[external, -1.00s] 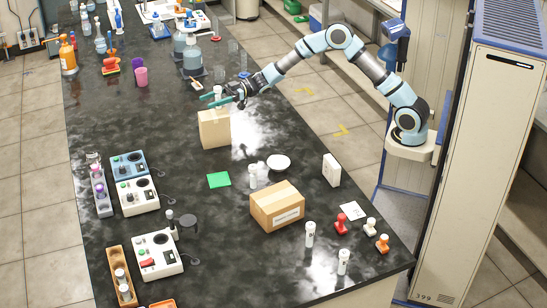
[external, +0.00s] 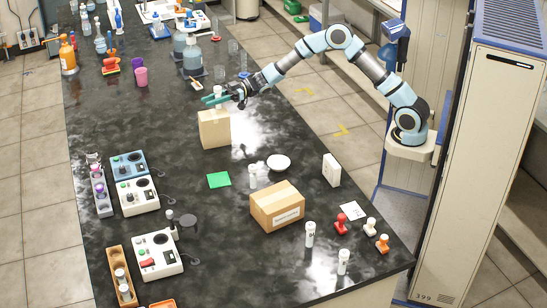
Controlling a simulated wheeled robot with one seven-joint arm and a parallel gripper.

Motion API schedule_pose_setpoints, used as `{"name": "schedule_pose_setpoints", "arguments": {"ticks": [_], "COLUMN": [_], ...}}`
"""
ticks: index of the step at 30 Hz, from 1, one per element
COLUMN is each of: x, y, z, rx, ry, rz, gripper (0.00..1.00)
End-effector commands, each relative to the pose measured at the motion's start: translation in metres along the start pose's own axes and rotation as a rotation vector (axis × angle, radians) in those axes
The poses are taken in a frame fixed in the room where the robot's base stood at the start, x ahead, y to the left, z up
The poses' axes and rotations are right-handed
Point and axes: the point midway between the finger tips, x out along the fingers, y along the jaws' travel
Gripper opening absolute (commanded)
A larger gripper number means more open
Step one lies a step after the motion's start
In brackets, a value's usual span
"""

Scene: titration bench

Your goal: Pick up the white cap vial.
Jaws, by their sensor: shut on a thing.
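My gripper (external: 214,99), with teal fingers, is at the tall cardboard box (external: 214,130) near the middle of the bench. It is shut on a small white-topped vial (external: 218,89), whose top shows just above the fingers. The fingers hide the vial's lower part, so I cannot tell whether it touches the box top. Other white vials (external: 310,234) stand near the front right, including one at the front edge (external: 343,261). Small pale vials (external: 253,175) also stand by the white bowl.
A wide cardboard box (external: 277,207) stands front of the white bowl (external: 279,163). Bottles on a dark base (external: 191,55) stand behind my gripper. Instruments (external: 157,254) line the left side. The bench around the green pad (external: 219,180) is mostly clear.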

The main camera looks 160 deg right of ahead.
Motion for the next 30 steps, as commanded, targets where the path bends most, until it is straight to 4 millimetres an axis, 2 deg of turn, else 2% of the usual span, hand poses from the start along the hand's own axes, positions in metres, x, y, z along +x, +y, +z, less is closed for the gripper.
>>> {"name": "schedule_pose_setpoints", "arguments": {"ticks": [7, 10, 18, 24, 30], "x": [0.0, 0.0, 0.0, 0.001, 0.018], "y": [0.0, 0.0, 0.0, 0.0, -0.006], "z": [-0.002, -0.009, -0.061, -0.092, -0.116], "rx": [-0.001, -0.002, -0.006, -0.003, -0.001], "ry": [0.001, 0.001, 0.003, 0.001, 0.001], "rz": [0.0, 0.0, 0.0, 0.002, 0.071], "gripper": [0.0, 0.0, 0.0, 0.0, 0.0]}}
